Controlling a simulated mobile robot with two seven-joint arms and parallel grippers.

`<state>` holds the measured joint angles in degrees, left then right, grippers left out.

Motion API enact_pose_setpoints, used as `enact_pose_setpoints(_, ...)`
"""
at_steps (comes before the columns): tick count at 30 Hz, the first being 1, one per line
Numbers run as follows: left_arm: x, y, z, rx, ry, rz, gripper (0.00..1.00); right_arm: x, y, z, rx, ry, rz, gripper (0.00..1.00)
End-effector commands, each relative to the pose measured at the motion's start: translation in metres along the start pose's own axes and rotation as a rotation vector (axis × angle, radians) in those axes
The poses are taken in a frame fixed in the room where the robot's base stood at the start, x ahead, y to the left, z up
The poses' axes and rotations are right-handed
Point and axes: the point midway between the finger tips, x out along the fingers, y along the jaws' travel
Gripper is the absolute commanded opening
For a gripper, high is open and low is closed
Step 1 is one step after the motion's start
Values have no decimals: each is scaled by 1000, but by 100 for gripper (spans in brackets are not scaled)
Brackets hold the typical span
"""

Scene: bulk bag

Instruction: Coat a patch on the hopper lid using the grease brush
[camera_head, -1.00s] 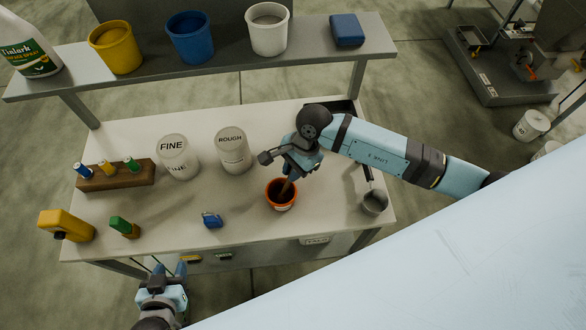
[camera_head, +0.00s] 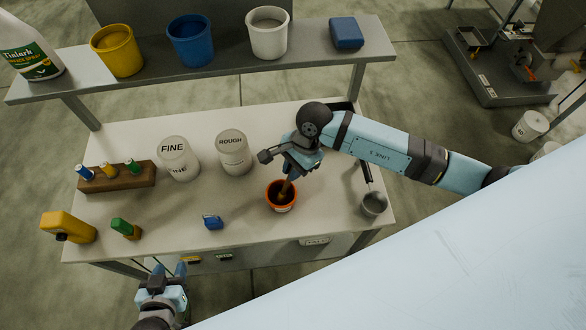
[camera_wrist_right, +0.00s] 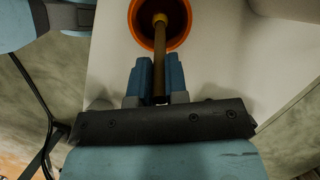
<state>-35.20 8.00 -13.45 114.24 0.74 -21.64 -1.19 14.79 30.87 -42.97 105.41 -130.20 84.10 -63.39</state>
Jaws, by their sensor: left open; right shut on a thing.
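My right gripper (camera_head: 290,170) is shut on the brown handle of the grease brush (camera_wrist_right: 160,62), directly above an orange pot (camera_head: 281,206). The brush points down into the pot, and its lower end is inside, so the bristles are hidden. The right wrist view also shows the pot's orange rim (camera_wrist_right: 134,22) and the handle between the fingers (camera_wrist_right: 159,82). My left gripper (camera_head: 172,272) is open and empty in front of the table's front edge. I cannot identify the hopper lid in these views.
Tubs labelled FINE (camera_head: 177,160) and ROUGH (camera_head: 233,153) stand behind the pot. A wooden rack (camera_head: 117,178), a yellow bottle (camera_head: 66,227), a green-topped block (camera_head: 126,229) and a blue item (camera_head: 212,222) lie left. A grey cup (camera_head: 373,204) is right. A shelf (camera_head: 220,60) holds buckets.

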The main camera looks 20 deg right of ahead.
Motion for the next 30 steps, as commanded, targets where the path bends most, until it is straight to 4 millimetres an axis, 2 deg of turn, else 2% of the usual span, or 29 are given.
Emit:
enact_pose_setpoints(1, -3, 0, -4, 0, 0, 0, 43, -7, 0, 2, -1, 1, -1, 0)
enact_pose_setpoints(18, -15, 1, -23, 0, 1, 0, 43, -48, -2, 17, 0, 0, -1, 0)
enact_pose_setpoints(30, -14, 1, -22, 0, 0, 0, 43, -49, -1, 18, 1, -1, -1, 0)
